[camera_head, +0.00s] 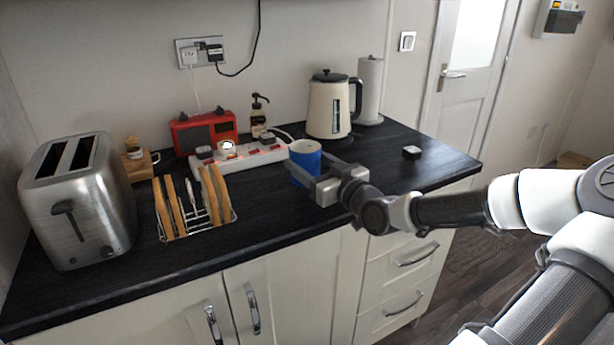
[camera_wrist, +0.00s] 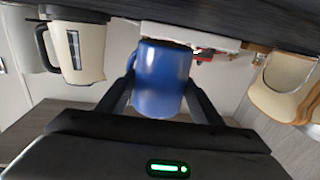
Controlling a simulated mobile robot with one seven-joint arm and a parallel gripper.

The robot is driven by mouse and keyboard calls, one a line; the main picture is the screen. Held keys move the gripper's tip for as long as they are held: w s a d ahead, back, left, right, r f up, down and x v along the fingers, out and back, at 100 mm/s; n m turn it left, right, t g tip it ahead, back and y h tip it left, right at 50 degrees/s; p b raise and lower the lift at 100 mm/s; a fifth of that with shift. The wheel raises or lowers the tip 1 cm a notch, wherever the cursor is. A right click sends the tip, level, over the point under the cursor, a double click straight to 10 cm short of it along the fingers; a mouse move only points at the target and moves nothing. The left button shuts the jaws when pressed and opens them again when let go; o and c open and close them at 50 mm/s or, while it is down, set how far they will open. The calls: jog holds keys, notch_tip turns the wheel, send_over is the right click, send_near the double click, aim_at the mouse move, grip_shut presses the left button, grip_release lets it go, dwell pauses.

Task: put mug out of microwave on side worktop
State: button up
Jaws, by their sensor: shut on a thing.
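A blue mug (camera_head: 305,158) is between the fingers of my gripper (camera_head: 318,172), which is shut on it. The mug is upright at the worktop (camera_head: 270,215) in the head view; I cannot tell whether its base touches the surface. In the wrist view the blue mug (camera_wrist: 160,80) shows upside down, with a dark finger of my gripper (camera_wrist: 160,95) on each side. No microwave is in view.
A toast rack (camera_head: 195,215) with toast stands left of the mug, beside a steel toaster (camera_head: 85,195). A white power strip (camera_head: 240,157), a red radio (camera_head: 205,130) and a cream kettle (camera_head: 328,108) are behind.

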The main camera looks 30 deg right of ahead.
jog(key=shift+f+b, duration=0.35)
jog(key=shift+f, duration=0.95)
jog(key=shift+f, duration=0.1)
jog(key=shift+f, duration=0.1)
jog(key=o, duration=1.4)
jog(key=shift+o, duration=0.2)
jog(key=shift+r, duration=0.2)
jog(key=shift+s, duration=0.35)
jog(key=s+p, duration=0.1)
jog(key=s, duration=0.2)
jog(key=s+p, duration=0.1)
jog(key=s, duration=0.3)
jog(key=s+p, duration=0.1)
jog(key=s, duration=0.3)
jog(key=shift+s+d, duration=0.2)
jog(key=shift+d, duration=0.05)
